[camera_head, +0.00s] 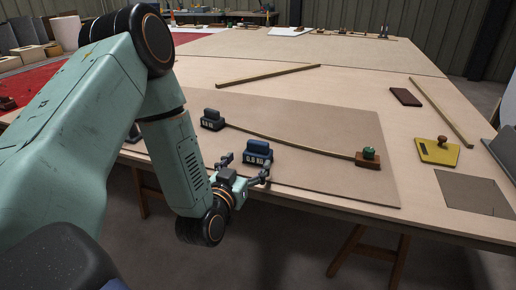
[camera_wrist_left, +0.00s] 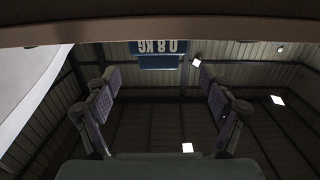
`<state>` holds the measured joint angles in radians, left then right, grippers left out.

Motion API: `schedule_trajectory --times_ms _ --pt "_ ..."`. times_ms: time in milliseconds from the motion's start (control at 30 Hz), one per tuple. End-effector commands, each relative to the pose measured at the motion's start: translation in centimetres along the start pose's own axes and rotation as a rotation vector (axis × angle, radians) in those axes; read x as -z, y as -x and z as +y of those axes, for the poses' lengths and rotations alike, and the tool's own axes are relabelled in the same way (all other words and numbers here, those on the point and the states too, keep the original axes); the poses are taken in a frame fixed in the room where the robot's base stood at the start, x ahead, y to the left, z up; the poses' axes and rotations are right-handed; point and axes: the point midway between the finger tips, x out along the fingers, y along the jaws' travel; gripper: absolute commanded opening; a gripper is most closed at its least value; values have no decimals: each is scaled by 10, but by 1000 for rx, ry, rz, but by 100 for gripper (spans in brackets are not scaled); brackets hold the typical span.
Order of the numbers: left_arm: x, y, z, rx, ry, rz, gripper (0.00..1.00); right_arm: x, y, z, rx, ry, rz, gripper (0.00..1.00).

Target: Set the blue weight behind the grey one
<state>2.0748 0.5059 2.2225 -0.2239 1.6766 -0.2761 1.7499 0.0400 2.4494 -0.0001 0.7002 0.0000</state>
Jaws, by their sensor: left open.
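The blue weight (camera_head: 258,151), a small block with a dark label strip, stands on the brown board near the table's front edge. The grey weight (camera_head: 212,119) stands farther back and to the left, beside the end of a thin wooden strip. My left gripper (camera_head: 246,170) is open just in front of the blue weight, with its fingers apart towards it. In the left wrist view the two fingers (camera_wrist_left: 158,100) are spread, and the blue weight (camera_wrist_left: 160,62) shows upside down beyond them with a "0.8 KG" label. My right gripper is not in view.
The thin curved strip (camera_head: 290,140) runs right to a wooden block with a green knob (camera_head: 368,158). The board (camera_head: 330,115) is clear behind the strip.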

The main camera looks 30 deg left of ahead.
Motion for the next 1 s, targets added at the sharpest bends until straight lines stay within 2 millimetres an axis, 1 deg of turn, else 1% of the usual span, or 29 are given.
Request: schedule_trajectory --times_ms 100,167,467,600,733,833,1000 --pt "6 4 -1 11 1 29 83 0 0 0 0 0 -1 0" --pt "8 2 -1 13 1 37 83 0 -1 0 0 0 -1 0" --pt "6 -26 2 13 0 41 83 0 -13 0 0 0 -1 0" --pt "3 -47 5 12 -1 42 83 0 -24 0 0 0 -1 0" --pt "4 -63 4 14 1 40 83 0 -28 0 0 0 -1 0" --pt "5 -70 3 14 2 39 83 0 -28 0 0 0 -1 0" --pt "6 -72 2 14 2 37 83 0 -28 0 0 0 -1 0"
